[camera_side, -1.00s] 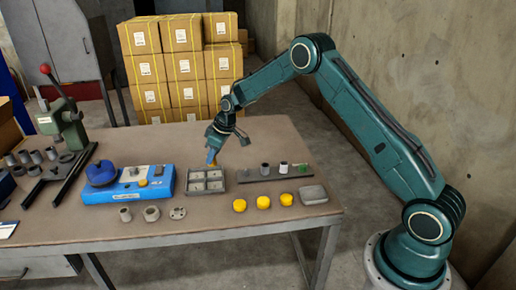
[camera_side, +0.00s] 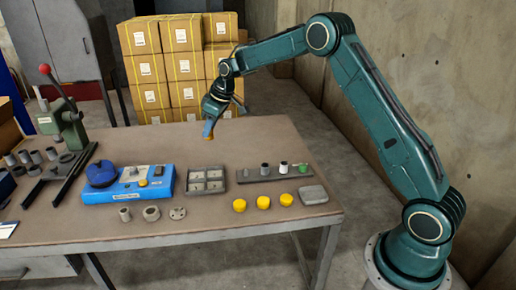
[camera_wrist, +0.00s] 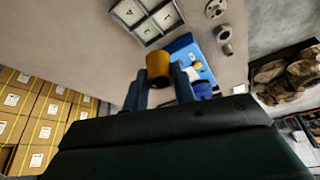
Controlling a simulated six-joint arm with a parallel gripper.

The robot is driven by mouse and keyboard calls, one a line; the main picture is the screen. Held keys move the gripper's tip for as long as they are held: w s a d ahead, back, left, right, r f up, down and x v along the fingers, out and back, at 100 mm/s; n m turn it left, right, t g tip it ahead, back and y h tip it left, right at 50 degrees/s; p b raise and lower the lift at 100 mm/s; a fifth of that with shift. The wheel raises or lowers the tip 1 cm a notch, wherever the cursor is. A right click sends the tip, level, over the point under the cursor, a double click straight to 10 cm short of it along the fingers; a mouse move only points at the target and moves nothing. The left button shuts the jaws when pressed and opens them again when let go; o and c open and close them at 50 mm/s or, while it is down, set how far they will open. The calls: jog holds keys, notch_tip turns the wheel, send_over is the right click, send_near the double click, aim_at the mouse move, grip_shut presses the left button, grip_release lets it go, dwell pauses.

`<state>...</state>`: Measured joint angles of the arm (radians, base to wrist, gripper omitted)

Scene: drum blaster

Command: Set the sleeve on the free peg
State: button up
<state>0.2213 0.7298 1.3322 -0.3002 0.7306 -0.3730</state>
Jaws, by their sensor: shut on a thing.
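My gripper (camera_side: 209,126) is shut on a brass-orange sleeve (camera_wrist: 158,66), which sticks out past the fingertips in the wrist view. In the side view the sleeve (camera_side: 208,135) shows small at the fingertips, up and to the left of the peg strip. The dark peg strip (camera_side: 250,177) lies on the table to the right of the tray. On it stand a grey sleeve (camera_side: 265,169), a white one (camera_side: 284,167) and a green piece (camera_side: 303,168). A free peg is too small to make out clearly.
A grey four-compartment tray (camera_side: 190,190) lies left of the strip. Three yellow caps (camera_side: 263,202) and a grey block (camera_side: 313,194) lie in front. A blue device (camera_side: 128,190) and a green lever press (camera_side: 70,128) stand left. The table behind the strip is clear.

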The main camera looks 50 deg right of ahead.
dwell(0.3)
jog(key=s+d+f, duration=0.2)
jog(key=d+f, duration=0.1)
jog(key=f, duration=0.1)
jog(key=s+d+f, duration=0.1)
jog(key=d+f, duration=0.2)
jog(key=d, duration=0.1)
jog(key=s+d+f, duration=0.2)
jog(key=d+f, duration=0.2)
jog(key=shift+s+f, duration=0.35)
jog(key=shift+f, duration=0.2)
jog(key=shift+f, duration=2)
jog(key=shift+f, duration=1.45)
dwell(1.4)
jog(key=o, duration=1.5)
